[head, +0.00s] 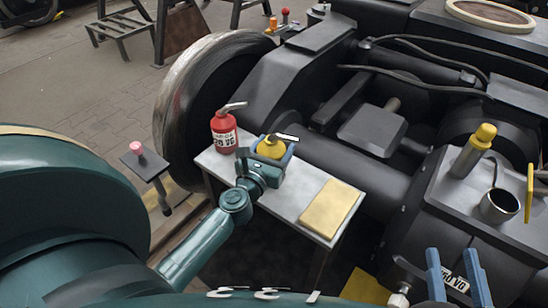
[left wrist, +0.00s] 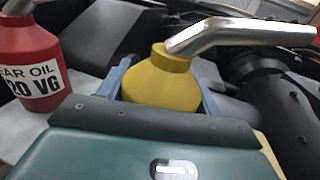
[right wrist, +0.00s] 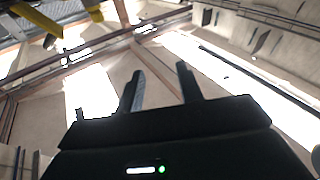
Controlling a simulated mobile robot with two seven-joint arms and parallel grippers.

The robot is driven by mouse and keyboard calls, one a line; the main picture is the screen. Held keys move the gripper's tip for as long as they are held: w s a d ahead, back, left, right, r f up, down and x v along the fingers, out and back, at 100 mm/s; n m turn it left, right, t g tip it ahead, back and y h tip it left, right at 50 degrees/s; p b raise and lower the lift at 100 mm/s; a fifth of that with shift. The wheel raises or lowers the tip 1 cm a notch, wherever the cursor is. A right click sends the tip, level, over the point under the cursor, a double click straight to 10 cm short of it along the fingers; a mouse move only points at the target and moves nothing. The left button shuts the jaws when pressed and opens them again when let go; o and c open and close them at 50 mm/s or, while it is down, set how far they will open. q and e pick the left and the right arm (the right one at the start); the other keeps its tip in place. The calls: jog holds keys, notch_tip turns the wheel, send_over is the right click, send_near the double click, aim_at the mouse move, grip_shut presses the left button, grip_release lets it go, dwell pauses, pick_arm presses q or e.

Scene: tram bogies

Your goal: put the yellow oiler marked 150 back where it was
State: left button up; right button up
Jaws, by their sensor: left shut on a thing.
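The yellow oiler (head: 271,148) with a metal spout stands upright at the far left part of the small grey table, or just above it; I cannot tell if it touches. My left gripper (head: 268,160) is shut on it, with a blue finger on each side of its body. In the left wrist view the yellow oiler (left wrist: 160,80) fills the jaws, its spout pointing right; its marking is hidden. My right gripper (head: 459,278) is open and empty at the lower right. A white label ending in "50 VG" (head: 455,283) shows between its fingers, on a dark surface.
A red oiler (head: 224,131) marked 220 VG stands left of the yellow one. A yellow pad (head: 332,208) lies on the grey table (head: 290,195). A dark cup (head: 500,205) and a yellow-capped post (head: 470,152) stand on the bogie at right. A wheel (head: 200,100) rises behind.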

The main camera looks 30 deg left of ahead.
pick_arm(q)
jog(key=shift+f, duration=0.65)
jog(key=shift+r, duration=0.2)
jog(key=shift+f, duration=0.15)
jog(key=o, duration=1.3)
jog(key=shift+f, duration=0.1)
